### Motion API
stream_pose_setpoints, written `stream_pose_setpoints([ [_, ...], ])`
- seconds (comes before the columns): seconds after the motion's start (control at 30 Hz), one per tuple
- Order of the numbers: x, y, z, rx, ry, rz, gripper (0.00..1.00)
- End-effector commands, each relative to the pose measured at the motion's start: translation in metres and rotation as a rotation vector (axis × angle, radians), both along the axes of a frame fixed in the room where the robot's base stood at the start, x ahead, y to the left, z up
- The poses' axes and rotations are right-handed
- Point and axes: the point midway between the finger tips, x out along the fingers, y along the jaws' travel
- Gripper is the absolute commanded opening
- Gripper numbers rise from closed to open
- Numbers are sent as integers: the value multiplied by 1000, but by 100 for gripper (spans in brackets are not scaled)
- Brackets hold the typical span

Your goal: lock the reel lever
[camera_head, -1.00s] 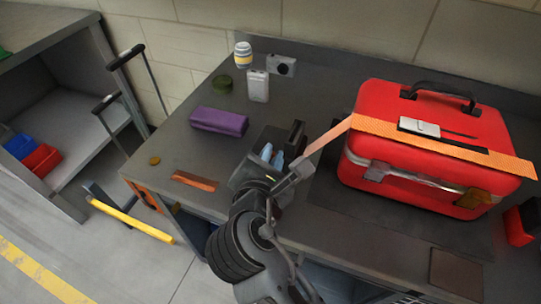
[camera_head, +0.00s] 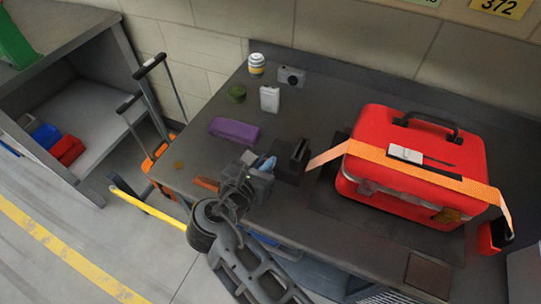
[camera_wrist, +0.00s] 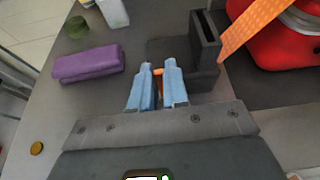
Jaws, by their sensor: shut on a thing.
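The dark reel block (camera_head: 291,160) with an upright slotted part stands on the bench left of the red case (camera_head: 378,135). It also shows in the wrist view (camera_wrist: 205,42). The orange strap (camera_head: 328,155) runs from beside the block up over the case. My gripper (camera_head: 264,165) is low at the block's left side. In the wrist view its blue fingertips (camera_wrist: 159,76) are close together, with a small orange piece (camera_wrist: 158,71) between them, seemingly the reel lever. Most of the lever is hidden by the fingers.
A purple box (camera_head: 234,131), a green round tin (camera_head: 237,93), a white pack (camera_head: 269,99), a camera (camera_head: 291,77) and a striped jar (camera_head: 256,64) stand on the bench's back left. A brown patch (camera_head: 428,274) lies front right.

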Motion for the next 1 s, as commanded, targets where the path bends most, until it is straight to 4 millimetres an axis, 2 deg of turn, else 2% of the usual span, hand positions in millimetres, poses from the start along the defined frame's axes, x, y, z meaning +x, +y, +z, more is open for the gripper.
stream_pose_setpoints([
  [0.2, 5, 13, -1, -183, 63, 0, 0],
  [0.5, 9, 25, -6, -370, 132, 1, 0],
  [1.0, 11, 30, -10, -467, 169, 2, 0],
])
